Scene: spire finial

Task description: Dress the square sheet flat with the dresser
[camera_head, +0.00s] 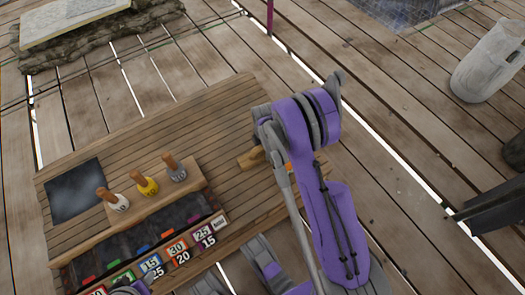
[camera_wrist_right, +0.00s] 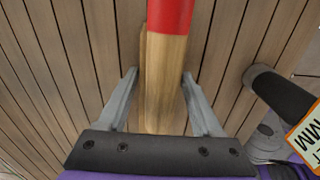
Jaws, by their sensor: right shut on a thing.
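The square sheet (camera_head: 75,190) is dark grey and lies on the left part of the wooden bench, apart from my right gripper. My right gripper (camera_wrist_right: 160,78) has its two fingers on either side of a wooden tool with a red section, which looks like the dresser (camera_wrist_right: 165,60). It is shut on this tool over the bench planks. In the head view a pale wooden end of the dresser (camera_head: 250,160) shows beside my purple right arm, which hides the rest and the fingers. My left gripper cannot be made out.
Three wooden-handled tools with white (camera_head: 113,199), yellow (camera_head: 146,184) and grey (camera_head: 174,168) heads stand in a wooden block right of the sheet. A numbered rack (camera_head: 165,258) lines the bench's front. A black cylinder (camera_wrist_right: 285,92) shows in the wrist view. The bench's back middle is clear.

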